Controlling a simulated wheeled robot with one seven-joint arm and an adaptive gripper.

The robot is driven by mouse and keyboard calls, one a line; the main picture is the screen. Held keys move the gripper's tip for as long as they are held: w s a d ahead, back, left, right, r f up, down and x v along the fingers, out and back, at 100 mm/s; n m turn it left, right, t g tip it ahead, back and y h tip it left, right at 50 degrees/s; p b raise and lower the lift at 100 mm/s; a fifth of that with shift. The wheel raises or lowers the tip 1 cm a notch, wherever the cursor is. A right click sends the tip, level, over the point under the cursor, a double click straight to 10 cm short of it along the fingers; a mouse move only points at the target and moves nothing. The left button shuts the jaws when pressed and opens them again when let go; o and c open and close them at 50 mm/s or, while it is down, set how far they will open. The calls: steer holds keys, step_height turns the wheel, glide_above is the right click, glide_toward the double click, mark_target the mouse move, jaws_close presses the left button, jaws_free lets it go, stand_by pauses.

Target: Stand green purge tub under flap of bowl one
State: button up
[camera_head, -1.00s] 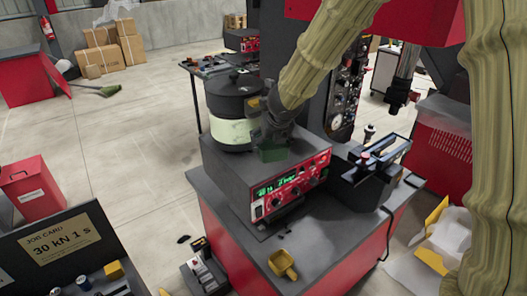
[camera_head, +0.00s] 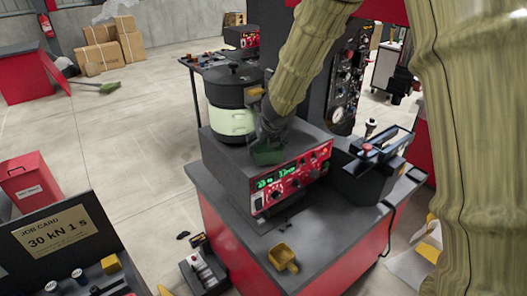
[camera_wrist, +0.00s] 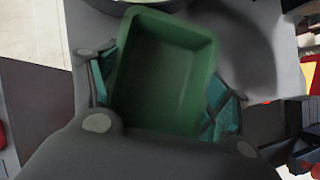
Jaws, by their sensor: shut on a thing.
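The green purge tub (camera_wrist: 165,75) is an open-topped rectangular tub, and its inside looks empty. My gripper (camera_head: 268,148) is shut on it, with a teal finger pad on either side in the wrist view. In the head view the tub (camera_head: 268,157) is at the top front edge of the grey control box, close to the bowl feeder. The bowl feeder (camera_head: 231,122) has a black upper part and lid with a pale green band below. I cannot make out its flap. I cannot tell whether the tub touches the box top.
The grey control box (camera_head: 228,171) with a red lit panel stands on a red bench (camera_head: 220,212). A yellow scoop (camera_head: 284,258) lies on the bench front. A dark device (camera_head: 365,170) stands to the right. A job card (camera_head: 57,231) is at lower left.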

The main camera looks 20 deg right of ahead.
steer(key=shift+w+f, duration=0.25)
steer(key=shift+f, duration=0.25)
steer(key=shift+s+f, duration=0.1)
steer(key=shift+f, duration=0.05)
steer(key=o, duration=1.1)
steer(key=shift+r, duration=0.35)
steer(key=shift+p+v, duration=2.25)
steer(key=shift+v, duration=3.55)
